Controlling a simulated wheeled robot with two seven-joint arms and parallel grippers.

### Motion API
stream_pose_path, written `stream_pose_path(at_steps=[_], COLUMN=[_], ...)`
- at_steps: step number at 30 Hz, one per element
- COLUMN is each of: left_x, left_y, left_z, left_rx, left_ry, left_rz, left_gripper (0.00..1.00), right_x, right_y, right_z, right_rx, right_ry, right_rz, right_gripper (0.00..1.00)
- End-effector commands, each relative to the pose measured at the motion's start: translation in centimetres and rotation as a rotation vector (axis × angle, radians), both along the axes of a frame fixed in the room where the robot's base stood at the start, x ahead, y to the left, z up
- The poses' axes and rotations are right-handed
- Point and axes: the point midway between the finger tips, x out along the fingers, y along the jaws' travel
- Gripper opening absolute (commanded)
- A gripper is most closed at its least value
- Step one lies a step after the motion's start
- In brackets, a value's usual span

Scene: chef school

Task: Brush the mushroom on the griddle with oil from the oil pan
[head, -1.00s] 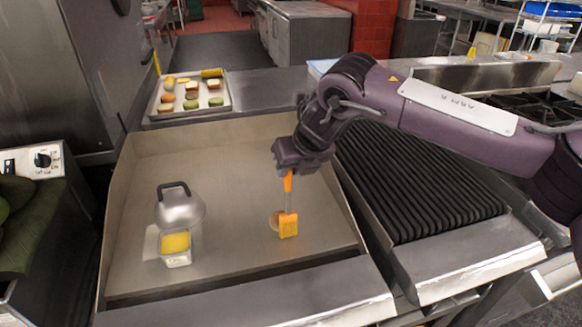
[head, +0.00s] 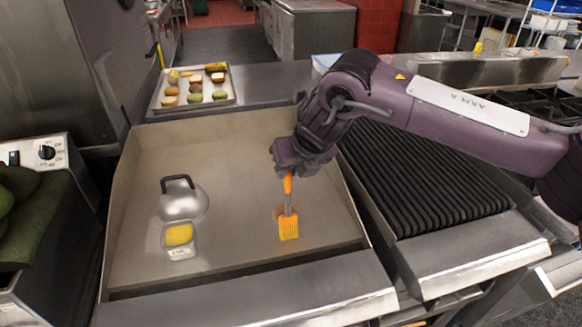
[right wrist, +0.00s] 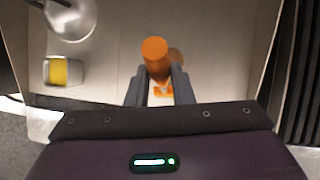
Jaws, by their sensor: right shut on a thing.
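My right gripper (head: 288,172) is shut on the orange handle of a brush (head: 288,226), which hangs bristles down over the griddle (head: 235,170). In the right wrist view the brush's handle end (right wrist: 155,50) stands between the fingers (right wrist: 160,88). The brown mushroom (head: 278,211) lies on the griddle just behind and left of the brush head, which partly hides it. In the wrist view it shows behind the handle (right wrist: 177,56). I cannot tell whether the bristles touch it. The small square oil pan (head: 180,252) with yellow oil sits to the left. My left gripper is not in view.
A metal dome lid with a black handle (head: 181,203) stands behind the oil pan. A tray (head: 233,98) of food pieces lies beyond the griddle. A ribbed black grill (head: 420,180) is on the right. Raised walls edge the griddle; its middle is clear.

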Motion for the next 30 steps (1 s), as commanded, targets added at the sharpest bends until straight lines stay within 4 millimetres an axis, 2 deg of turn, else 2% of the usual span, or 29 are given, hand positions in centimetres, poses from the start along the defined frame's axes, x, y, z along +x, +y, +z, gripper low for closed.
stream_pose_path(at_steps=[1, 30], left_x=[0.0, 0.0], left_y=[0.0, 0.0], left_z=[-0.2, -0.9], left_rx=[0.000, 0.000], left_ry=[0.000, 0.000], left_rz=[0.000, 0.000], left_gripper=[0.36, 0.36], right_x=[-0.3, -0.3], right_y=[-0.2, -0.2], right_z=[-1.0, -2.1], right_rx=[-0.011, -0.012], right_ry=[0.013, 0.014], right_rz=[0.002, 0.002], right_gripper=[0.00, 0.00])
